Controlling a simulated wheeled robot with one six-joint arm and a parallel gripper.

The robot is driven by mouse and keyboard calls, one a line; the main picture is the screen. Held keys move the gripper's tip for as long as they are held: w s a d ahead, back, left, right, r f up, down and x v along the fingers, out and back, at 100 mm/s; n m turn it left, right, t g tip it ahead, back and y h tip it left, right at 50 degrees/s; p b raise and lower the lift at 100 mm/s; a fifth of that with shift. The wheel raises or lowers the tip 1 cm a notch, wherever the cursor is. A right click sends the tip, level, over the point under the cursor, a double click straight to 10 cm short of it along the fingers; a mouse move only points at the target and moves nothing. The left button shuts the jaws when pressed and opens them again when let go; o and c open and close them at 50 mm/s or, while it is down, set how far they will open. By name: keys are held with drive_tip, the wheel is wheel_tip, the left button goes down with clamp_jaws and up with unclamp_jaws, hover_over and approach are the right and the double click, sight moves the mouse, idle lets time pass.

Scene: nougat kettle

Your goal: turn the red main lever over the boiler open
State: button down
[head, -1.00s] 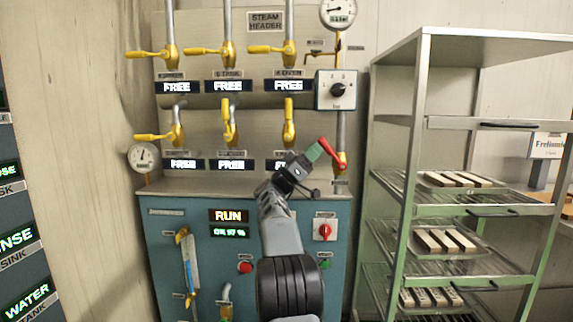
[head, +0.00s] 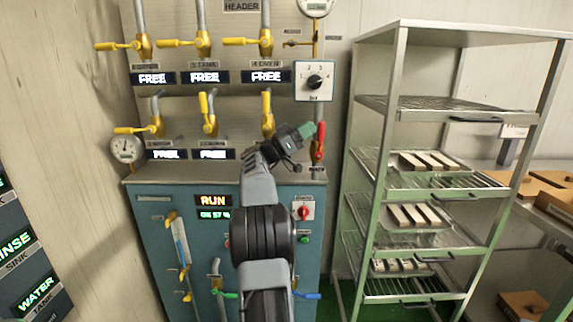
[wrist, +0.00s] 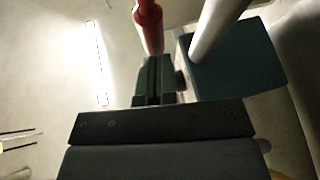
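The red main lever (head: 320,140) stands nearly upright on its brass valve, on the pipe at the right of the steam header panel. My gripper (head: 308,130) is at the lever's left side, close to its upper part. In the wrist view the red lever (wrist: 149,28) reaches down to the green fingertips (wrist: 154,68). The fingers look shut together with only a thin line between them. They are at or against the lever; I cannot tell whether they touch it.
A dial box (head: 314,81) sits just above the lever. Yellow valve levers (head: 208,112) fill the panel to the left. The blue boiler cabinet (head: 150,240) stands below. A metal rack (head: 397,90) with trays stands to the right.

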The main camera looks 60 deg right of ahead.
drive_tip(key=shift+s+d+r, duration=0.1)
drive_tip(key=shift+s+r, duration=0.15)
drive_tip(key=shift+s, duration=0.05)
idle(0.4)
drive_tip(key=v, duration=1.4)
drive_tip(key=shift+w+f, duration=0.15)
drive_tip(key=shift+f, duration=0.15)
